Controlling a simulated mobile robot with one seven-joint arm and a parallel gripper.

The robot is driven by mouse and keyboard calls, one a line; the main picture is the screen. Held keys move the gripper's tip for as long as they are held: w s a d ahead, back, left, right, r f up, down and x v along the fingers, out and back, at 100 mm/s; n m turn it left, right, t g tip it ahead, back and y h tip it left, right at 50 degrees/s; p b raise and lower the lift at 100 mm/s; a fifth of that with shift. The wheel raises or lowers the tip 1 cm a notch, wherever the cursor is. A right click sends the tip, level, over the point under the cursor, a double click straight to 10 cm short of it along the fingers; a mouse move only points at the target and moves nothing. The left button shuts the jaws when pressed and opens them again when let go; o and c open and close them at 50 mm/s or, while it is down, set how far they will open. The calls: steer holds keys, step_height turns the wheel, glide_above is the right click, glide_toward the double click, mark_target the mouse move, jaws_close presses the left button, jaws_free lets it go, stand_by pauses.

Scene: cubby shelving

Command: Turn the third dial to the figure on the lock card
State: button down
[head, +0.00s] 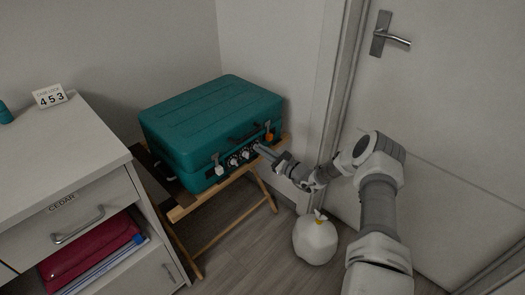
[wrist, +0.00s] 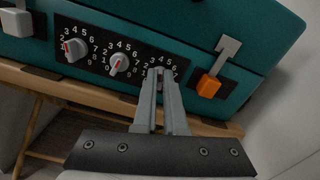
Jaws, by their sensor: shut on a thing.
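A teal suitcase (head: 212,115) lies flat and closed on a folding wooden stand, with a dark dial panel on its front. The wrist view shows the first dial (wrist: 75,50) and second dial (wrist: 119,64), pale knobs with red marks ringed by white figures. The third dial (wrist: 158,74) is at the right of the panel, mostly hidden between my gripper's fingers. My gripper (wrist: 159,78) is shut on it; in the head view the gripper (head: 259,148) reaches it from the right. The third dial's pointer cannot be read. The lock card (head: 50,96) reads 453.
An orange latch (wrist: 208,86) is close right of the third dial; a grey latch (wrist: 16,21) is at the far left. The wooden stand (head: 185,211) runs below. A tied white bag (head: 316,240) is on the floor. A white cabinet (head: 62,156) stands left.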

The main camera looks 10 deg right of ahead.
steer(key=shift+s+a+f+n, duration=0.1)
steer(key=shift+f+n, duration=0.05)
steer(key=shift+n, duration=2.65)
steer(key=c, duration=1)
jaws_free()
steer(key=p+v, duration=0.3)
steer(key=v, duration=1.4)
steer(key=shift+s+p, duration=0.15)
steer(key=shift+p, duration=0.25)
